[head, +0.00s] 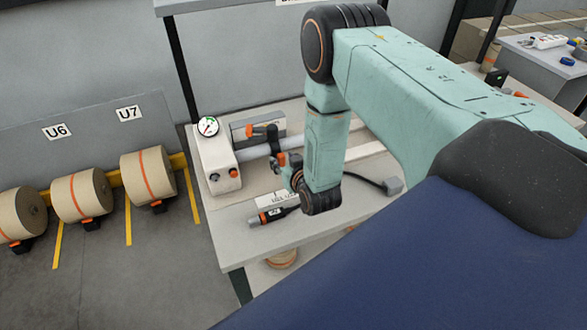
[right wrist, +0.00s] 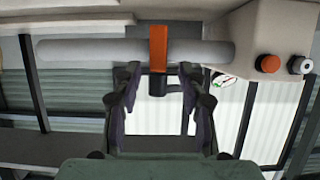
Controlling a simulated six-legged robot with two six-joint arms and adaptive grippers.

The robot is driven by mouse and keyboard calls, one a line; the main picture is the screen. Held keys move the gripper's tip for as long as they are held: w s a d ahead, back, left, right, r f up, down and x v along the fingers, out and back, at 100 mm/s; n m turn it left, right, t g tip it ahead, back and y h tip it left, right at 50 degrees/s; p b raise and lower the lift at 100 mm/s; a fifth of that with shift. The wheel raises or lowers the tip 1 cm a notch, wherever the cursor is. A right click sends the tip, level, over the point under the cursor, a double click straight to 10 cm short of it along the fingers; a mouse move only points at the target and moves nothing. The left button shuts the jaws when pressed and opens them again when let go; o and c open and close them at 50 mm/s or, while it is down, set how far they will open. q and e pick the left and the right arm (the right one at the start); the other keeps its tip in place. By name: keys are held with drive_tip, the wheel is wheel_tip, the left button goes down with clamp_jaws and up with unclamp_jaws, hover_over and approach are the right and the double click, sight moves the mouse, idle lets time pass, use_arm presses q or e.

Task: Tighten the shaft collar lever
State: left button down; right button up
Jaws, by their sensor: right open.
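The grey shaft (head: 252,151) runs out from a white machine housing on the bench. Contact cannot be told. My left gripper is not in view.
The white housing (head: 215,162) carries a dial gauge (head: 208,127) and an orange button (head: 233,173). A dark tool with an orange band (head: 270,216) lies at the front of the bench (head: 240,240).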

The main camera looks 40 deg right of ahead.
drive_tip(key=v, duration=0.8)
drive_tip(key=shift+s, duration=0.2)
drive_tip(key=shift+d, duration=0.1)
